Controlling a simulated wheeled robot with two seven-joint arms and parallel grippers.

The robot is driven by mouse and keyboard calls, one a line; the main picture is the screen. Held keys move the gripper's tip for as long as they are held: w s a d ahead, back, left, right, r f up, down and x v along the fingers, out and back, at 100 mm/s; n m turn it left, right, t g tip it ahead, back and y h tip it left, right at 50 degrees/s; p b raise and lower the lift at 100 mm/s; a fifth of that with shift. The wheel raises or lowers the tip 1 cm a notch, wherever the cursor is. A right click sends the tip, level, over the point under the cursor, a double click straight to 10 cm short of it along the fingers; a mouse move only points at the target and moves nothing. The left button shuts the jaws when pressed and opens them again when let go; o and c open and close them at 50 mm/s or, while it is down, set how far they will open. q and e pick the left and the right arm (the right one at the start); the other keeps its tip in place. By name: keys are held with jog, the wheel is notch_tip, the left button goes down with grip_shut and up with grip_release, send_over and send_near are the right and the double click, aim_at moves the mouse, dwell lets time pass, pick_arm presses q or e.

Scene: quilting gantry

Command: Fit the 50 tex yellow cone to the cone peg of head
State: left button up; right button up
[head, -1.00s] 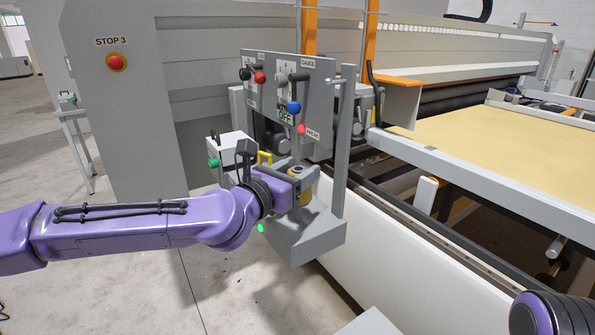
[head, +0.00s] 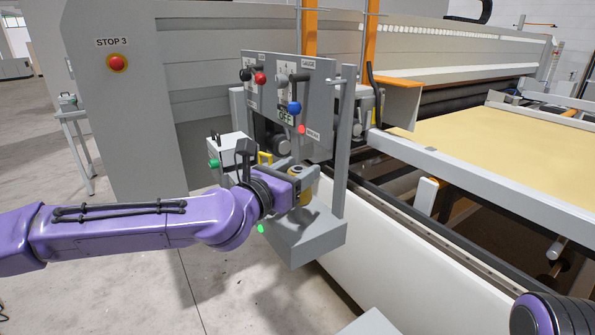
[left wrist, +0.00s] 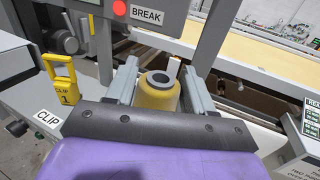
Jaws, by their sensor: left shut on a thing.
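The yellow cone (left wrist: 157,94) stands upright between the two fingers of my left gripper (left wrist: 160,88) in the left wrist view. Its dark hollow top faces the camera. In the head view the left gripper (head: 306,176) is shut on the cone (head: 299,196) over the grey shelf (head: 308,238) of the machine head. The cone peg is not visible, and I cannot tell whether the cone sits around it. Only a rounded purple and black part of my right arm shows at the lower right; its gripper is out of view.
A grey control panel (head: 315,95) with coloured knobs stands behind the shelf. A grey upright post (head: 338,150) rises close to the right of the gripper. A yellow clip (left wrist: 60,78) stands left in the wrist view. The quilting bed (head: 490,140) lies to the right.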

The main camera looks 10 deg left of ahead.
pick_arm(q)
jog(key=shift+b, duration=0.35)
dwell(0.6)
jog(key=shift+f+b, duration=2.65)
jog(key=shift+b, duration=0.05)
jog(key=o, duration=1.2)
jog(key=shift+r, duration=0.1)
jog(key=shift+c, duration=0.2)
jog(key=shift+s, duration=0.1)
jog(key=b+v, duration=0.1)
jog(key=v, duration=0.9)
jog(key=shift+s, duration=0.2)
